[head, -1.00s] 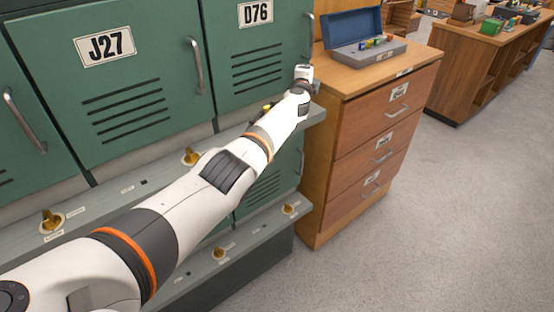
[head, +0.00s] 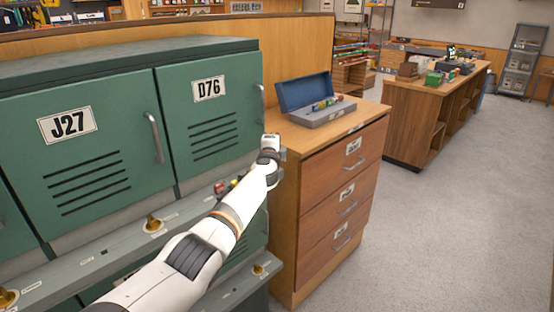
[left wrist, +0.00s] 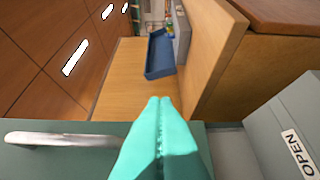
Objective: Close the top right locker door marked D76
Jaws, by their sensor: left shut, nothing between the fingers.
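The green locker door marked D76 (head: 213,125) is at the top right of the locker block in the head view. It looks about flush with the J27 door beside it; I cannot tell if a small gap remains. Its handle (head: 262,103) is at its right edge, and a silver handle (left wrist: 62,139) on a green panel shows in the left wrist view. My left gripper (head: 271,142) is just below that handle, by the door's lower right corner. Its teal fingers (left wrist: 160,102) are shut and empty; contact with the door is unclear. My right gripper is out of view.
A wooden drawer cabinet (head: 330,185) stands right of the lockers, with an open blue box (head: 318,115) on top. A grey ledge with brass knobs (head: 153,223) runs below the upper doors. Open floor (head: 450,230) lies to the right.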

